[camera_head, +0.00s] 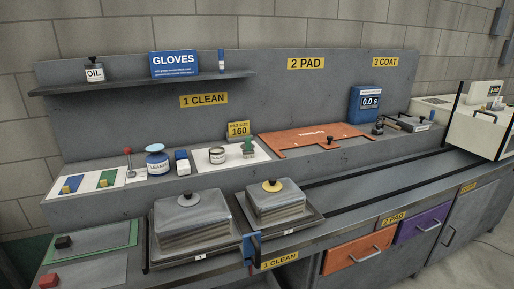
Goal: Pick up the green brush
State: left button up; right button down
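A small green object with an upright part (248,147), which looks like the green brush, is at the right end of a white mat (205,172) on the raised ledge. A round open tin (217,155) stands to its left on the same mat. Another green strip (107,178) with a yellow block on it lies on a white board at the far left, beside a blue strip (71,185). Neither of my grippers is in view.
A blue-lidded jar (157,161) and a red-knobbed lever (128,162) stand left of the mat. A yellow pad size sign (238,129) stands behind the green object. Two lidded metal racks (192,222) (275,202) sit in front, lower down. An orange mat (300,140) lies right.

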aim_at(248, 153)
jog(key=i+l, duration=0.15)
jog(key=l, duration=0.2)
jog(key=i+l+u, duration=0.1)
jog(key=l, duration=0.25)
jog(key=i+l, duration=0.2)
jog(key=l, duration=0.15)
jog(key=i+l, duration=0.1)
jog(key=l, duration=0.25)
jog(key=i+l+u, duration=0.1)
jog(key=l, duration=0.25)
jog(key=i+l, duration=0.2)
jog(key=l, duration=0.2)
